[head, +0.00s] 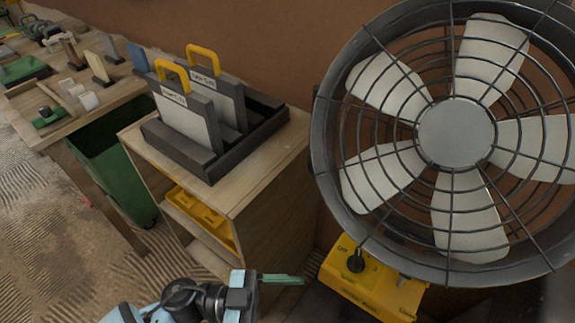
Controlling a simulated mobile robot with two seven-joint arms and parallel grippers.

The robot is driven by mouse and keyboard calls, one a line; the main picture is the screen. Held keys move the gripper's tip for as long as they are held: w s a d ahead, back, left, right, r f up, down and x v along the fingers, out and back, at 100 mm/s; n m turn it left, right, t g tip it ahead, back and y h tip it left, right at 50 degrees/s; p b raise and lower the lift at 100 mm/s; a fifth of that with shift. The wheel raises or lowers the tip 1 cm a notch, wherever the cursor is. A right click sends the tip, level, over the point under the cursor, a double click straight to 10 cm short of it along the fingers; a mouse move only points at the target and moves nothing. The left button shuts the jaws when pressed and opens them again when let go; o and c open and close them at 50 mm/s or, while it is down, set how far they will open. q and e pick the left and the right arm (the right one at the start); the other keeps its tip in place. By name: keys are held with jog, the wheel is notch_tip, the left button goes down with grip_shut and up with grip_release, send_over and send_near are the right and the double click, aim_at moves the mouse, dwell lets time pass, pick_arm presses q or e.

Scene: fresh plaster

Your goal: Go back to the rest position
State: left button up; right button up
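My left gripper (283,279) is at the bottom centre, with its arm coming in from the lower left. Its greenish fingers point right and are seen edge-on, so I cannot tell whether they are open or shut. No object shows clearly between them. The fingers appear just left of a yellow control box (365,285) with a black knob, below a large fan (455,133); I cannot tell the distance between them. My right gripper is not in view.
A wooden cabinet (270,160) carries a dark rack (180,158) with two yellow-handled panels. A green bin (112,160) stands left of it. A workbench (105,97) at the far left holds several tools and blocks. Bare floor (40,210) lies at the lower left.

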pick_arm(q)
jog(key=w+a+n+t+y+p, duration=0.1)
jog(key=a+n+t+y+p, duration=0.7)
jog(key=n+t, duration=0.6)
jog(key=s+a+f+n+g+y+p, duration=0.1)
jog(key=s+a+f+g+y+p, duration=0.1)
jog(key=s+a, duration=0.4)
jog(key=s+a+f+n+g+y+p, duration=0.1)
jog(key=s+a+f+y, duration=0.4)
jog(key=s, duration=0.6)
jog(key=a+g+y+p, duration=0.1)
jog(key=y, duration=0.1)
jog(key=shift+f+n+g+y, duration=0.3)
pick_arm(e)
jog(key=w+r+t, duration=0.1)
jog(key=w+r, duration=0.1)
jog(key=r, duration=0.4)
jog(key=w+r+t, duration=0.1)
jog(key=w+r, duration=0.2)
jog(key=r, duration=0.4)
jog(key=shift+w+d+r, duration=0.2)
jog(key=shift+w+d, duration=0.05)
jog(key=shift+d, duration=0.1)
pick_arm(q)
jog(key=shift+a, duration=0.1)
